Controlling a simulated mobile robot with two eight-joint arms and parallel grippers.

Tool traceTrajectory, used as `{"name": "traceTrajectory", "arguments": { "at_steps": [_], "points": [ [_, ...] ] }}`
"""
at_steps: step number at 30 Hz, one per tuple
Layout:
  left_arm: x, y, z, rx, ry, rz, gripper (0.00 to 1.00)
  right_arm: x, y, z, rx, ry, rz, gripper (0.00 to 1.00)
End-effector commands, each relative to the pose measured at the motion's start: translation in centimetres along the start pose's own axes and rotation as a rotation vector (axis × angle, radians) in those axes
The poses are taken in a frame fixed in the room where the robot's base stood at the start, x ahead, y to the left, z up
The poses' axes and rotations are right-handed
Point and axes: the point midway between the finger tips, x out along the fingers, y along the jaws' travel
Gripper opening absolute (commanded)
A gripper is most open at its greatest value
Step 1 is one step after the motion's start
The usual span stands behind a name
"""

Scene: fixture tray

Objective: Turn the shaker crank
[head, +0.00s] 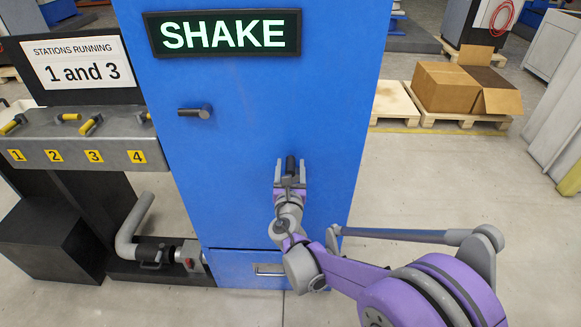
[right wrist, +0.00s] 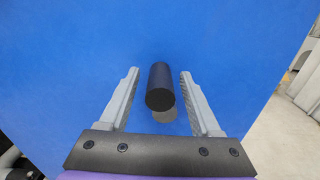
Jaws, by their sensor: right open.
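The blue shaker cabinet (head: 240,170) stands upright in the middle of the head view, under a lit "SHAKE" sign (head: 222,33). A black cylindrical grip (head: 290,163), which looks like the crank's handle, sticks out from its front; it also shows in the right wrist view (right wrist: 160,85). My right gripper (head: 290,172) is open, with a finger on each side of this grip and visible gaps to both in the right wrist view (right wrist: 160,100). A grey round part shows just below the grip's end. My left gripper is not in view.
A grey and black peg (head: 195,112) juts from the cabinet at upper left. Left stand a numbered panel (head: 85,150) with yellow-handled levers, a sign (head: 85,65) reading "STATIONS RUNNING 1 and 3", and a pipe with valve (head: 150,250). A drawer (head: 250,268) sits low.

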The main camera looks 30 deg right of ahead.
Motion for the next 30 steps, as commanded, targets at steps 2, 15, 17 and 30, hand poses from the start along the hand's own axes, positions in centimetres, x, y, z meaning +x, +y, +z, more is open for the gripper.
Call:
{"name": "traceTrajectory", "arguments": {
  "at_steps": [2, 15, 17, 30],
  "points": [
    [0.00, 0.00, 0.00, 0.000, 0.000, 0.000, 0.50, -0.01, 0.00, 0.01, 0.000, 0.000, 0.000, 0.64],
    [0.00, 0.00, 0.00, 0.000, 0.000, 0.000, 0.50, -0.04, 0.00, 0.01, -0.001, 0.000, 0.000, 0.00],
    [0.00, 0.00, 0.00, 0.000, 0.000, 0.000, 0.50, -0.04, 0.00, 0.01, -0.001, 0.000, 0.000, 0.00],
    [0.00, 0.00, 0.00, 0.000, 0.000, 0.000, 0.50, -0.05, 0.00, 0.01, 0.000, 0.000, 0.000, 0.00]
  ]
}}
